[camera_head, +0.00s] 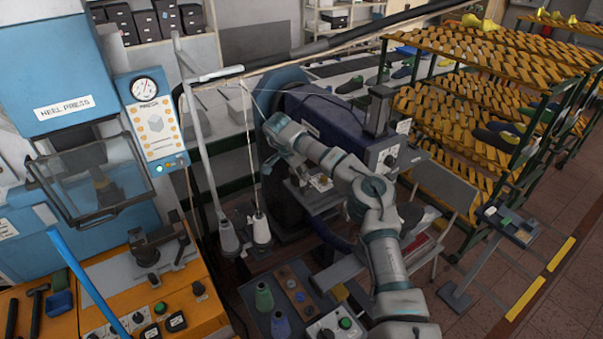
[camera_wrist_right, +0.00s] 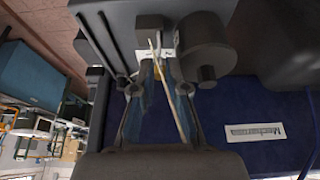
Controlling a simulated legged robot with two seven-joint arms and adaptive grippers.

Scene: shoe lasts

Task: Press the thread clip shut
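In the head view my right arm reaches up from the bottom and bends left to the dark blue sewing machine (camera_head: 335,112). Its fingers are hard to make out there. In the right wrist view the two fingers of my right gripper (camera_wrist_right: 161,70) are apart, close to a pale metal bracket (camera_wrist_right: 168,53) on the machine. I take this bracket to be the thread clip area, but the clip is too small to tell whether it is shut. A pale thread (camera_wrist_right: 172,95) runs between the fingers. I cannot tell whether they touch anything. My left gripper is not in view.
A dark cylinder (camera_wrist_right: 204,48) sits right beside the fingers. Thread cones (camera_head: 262,229) and a thread stand (camera_head: 196,130) are left of the machine. A heel press (camera_head: 62,65) stands at left.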

